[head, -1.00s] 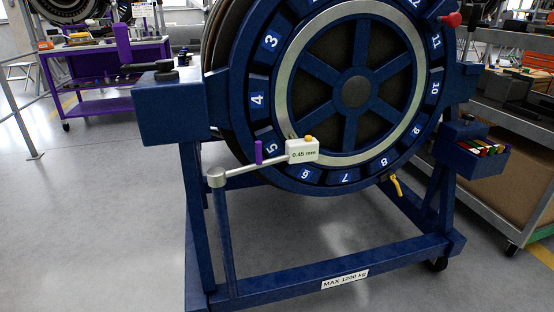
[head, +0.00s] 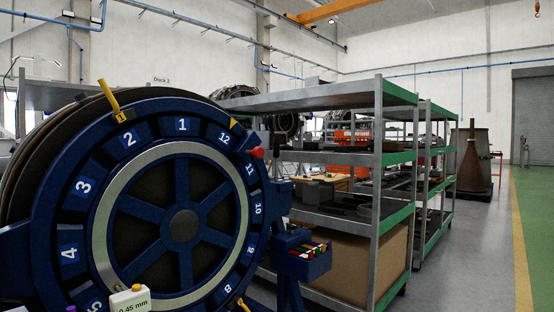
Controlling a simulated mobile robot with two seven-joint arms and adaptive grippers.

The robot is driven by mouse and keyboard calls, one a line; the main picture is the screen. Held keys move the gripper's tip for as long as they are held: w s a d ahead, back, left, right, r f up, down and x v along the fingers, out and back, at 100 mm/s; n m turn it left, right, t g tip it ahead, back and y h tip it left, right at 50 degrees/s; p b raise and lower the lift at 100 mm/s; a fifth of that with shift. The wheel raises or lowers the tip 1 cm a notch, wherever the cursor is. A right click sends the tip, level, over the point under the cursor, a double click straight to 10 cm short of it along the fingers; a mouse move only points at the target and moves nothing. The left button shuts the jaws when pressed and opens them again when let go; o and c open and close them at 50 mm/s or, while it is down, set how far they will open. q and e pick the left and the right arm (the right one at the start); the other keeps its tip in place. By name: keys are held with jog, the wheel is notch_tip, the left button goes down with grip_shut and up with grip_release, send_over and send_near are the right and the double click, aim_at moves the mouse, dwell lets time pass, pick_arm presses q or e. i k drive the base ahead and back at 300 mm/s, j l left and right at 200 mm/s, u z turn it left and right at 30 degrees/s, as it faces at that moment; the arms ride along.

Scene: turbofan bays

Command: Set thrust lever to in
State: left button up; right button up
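No part is labelled as the thrust lever, and I cannot tell which part it is. A large blue engine ring (head: 45,215) with numbered plates stands at the left. A yellow handle (head: 108,95) sticks up at its top left, above a yellow tag marked 1. A red knob (head: 257,153) sits on the ring's right edge near plate 11. A yellow piece (head: 243,304) shows at the bottom edge. A white 0.45 mm gauge box (head: 131,300) with a yellow button is at the ring's lower front. Neither of my grippers is in view.
A small blue bin (head: 303,265) with coloured pieces hangs at the stand's right. Grey metal shelving (head: 378,165) with green edges stands close behind it. Open floor (head: 485,245) lies at the right, with a yellow line and a green strip.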

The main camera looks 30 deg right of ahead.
aim_at(276, 140)
jog(key=i+l+u, duration=0.3)
jog(key=l, duration=0.7)
jog(key=i+l+u, duration=0.25)
jog(key=l, duration=0.8)
jog(key=l+u, duration=0.3)
jog(key=l, duration=0.7)
